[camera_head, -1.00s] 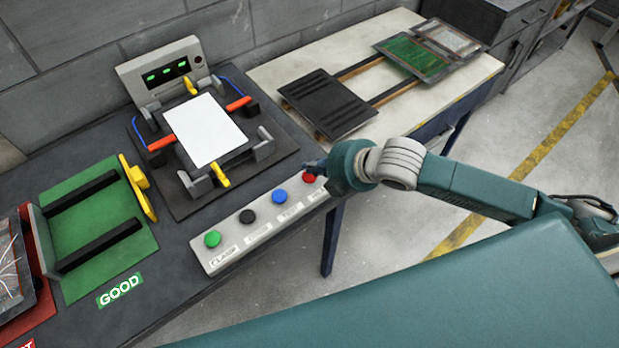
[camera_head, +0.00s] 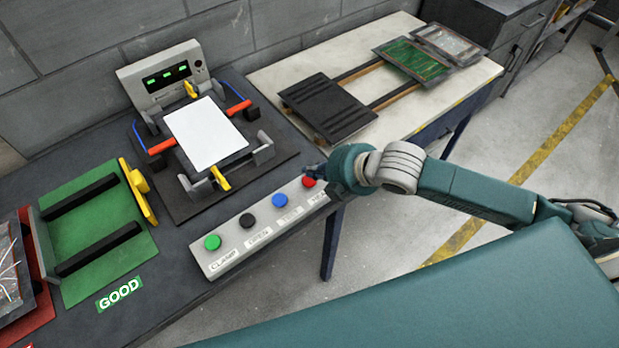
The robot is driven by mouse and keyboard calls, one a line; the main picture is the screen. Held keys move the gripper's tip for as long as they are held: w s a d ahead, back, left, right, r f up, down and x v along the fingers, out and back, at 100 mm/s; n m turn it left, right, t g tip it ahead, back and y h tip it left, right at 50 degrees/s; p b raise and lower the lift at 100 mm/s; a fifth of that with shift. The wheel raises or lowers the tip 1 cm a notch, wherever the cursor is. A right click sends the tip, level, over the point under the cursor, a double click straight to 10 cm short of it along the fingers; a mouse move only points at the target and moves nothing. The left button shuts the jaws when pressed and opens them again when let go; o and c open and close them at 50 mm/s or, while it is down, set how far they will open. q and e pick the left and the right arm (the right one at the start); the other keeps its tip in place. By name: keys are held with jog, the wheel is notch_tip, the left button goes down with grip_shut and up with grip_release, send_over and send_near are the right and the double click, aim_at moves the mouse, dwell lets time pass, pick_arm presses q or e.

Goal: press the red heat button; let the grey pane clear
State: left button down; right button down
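The red heat button (camera_head: 309,182) is at the right end of a pale button box (camera_head: 222,262) on the bench's front edge. My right gripper (camera_head: 314,169) is right beside or above it, at the end of my green arm. Its fingers are small and partly hidden, so I cannot tell their opening or whether they touch the button. The pane (camera_head: 206,134) lies flat in the clamp fixture and looks plain opaque white. My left gripper is not in view.
Blue (camera_head: 280,200), black (camera_head: 246,220) and green (camera_head: 213,242) buttons share the box. A display unit (camera_head: 165,75) with green lights stands behind the fixture. A green GOOD tray (camera_head: 75,225) is at left. A pale table (camera_head: 300,70) holding panels is behind my arm.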

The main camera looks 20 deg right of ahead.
aim_at(313, 181)
jog(key=shift+f, duration=0.1)
dwell(0.3)
jog(key=shift+f, duration=0.3)
jog(key=shift+f, duration=0.5)
dwell(0.8)
jog(key=shift+r+p, duration=0.9)
jog(key=shift+p, duration=0.1)
notch_tip(313, 181, up, 5)
jog(key=p, duration=0.5)
jog(key=shift+r+p, duration=0.1)
jog(key=shift+p, duration=0.2)
